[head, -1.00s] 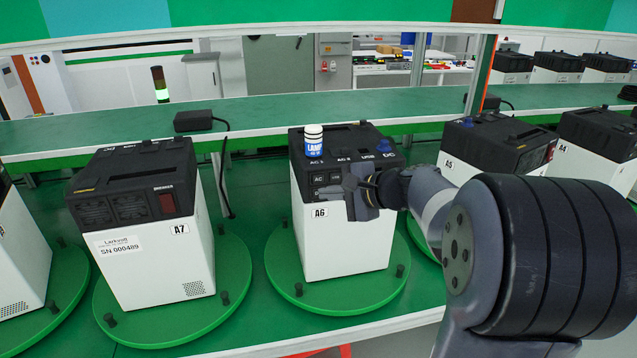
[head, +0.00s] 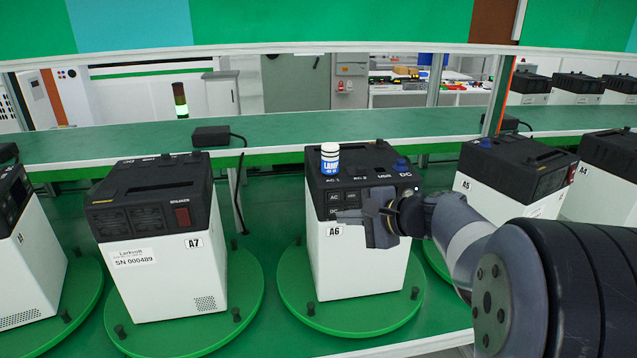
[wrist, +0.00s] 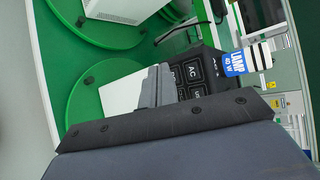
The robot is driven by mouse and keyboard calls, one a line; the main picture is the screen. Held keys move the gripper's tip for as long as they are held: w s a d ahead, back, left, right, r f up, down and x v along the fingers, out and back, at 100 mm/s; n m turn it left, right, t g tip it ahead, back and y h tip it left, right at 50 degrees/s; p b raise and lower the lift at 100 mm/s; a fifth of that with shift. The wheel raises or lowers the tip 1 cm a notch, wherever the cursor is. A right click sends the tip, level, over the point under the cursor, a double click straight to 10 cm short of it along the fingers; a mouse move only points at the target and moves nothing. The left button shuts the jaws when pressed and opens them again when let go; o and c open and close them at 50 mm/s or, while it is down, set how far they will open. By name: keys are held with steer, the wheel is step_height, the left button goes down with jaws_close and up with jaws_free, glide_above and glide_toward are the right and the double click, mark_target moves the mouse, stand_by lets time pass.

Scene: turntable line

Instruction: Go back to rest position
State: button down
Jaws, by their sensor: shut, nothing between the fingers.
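My gripper (head: 350,216) is shut and empty in front of the unit labelled A6 (head: 350,265), near the lower edge of its black top panel. In the wrist view my gripper's fingers (wrist: 156,88) are closed together beside the AC socket panel (wrist: 192,76). A blue and white lamp plug (head: 330,159) stands upright on top of A6, and it also shows in the wrist view (wrist: 240,62). I cannot tell whether the fingers touch A6's front.
A6 stands on a round green turntable (head: 290,290). Unit A7 (head: 165,270) is to the left, A5 (head: 515,175) and A4 to the right. A black power adapter (head: 211,135) with a cable lies on the green shelf behind.

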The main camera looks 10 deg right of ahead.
steer(key=shift+s+p, duration=0.45)
steer(key=shift+s, duration=1.55)
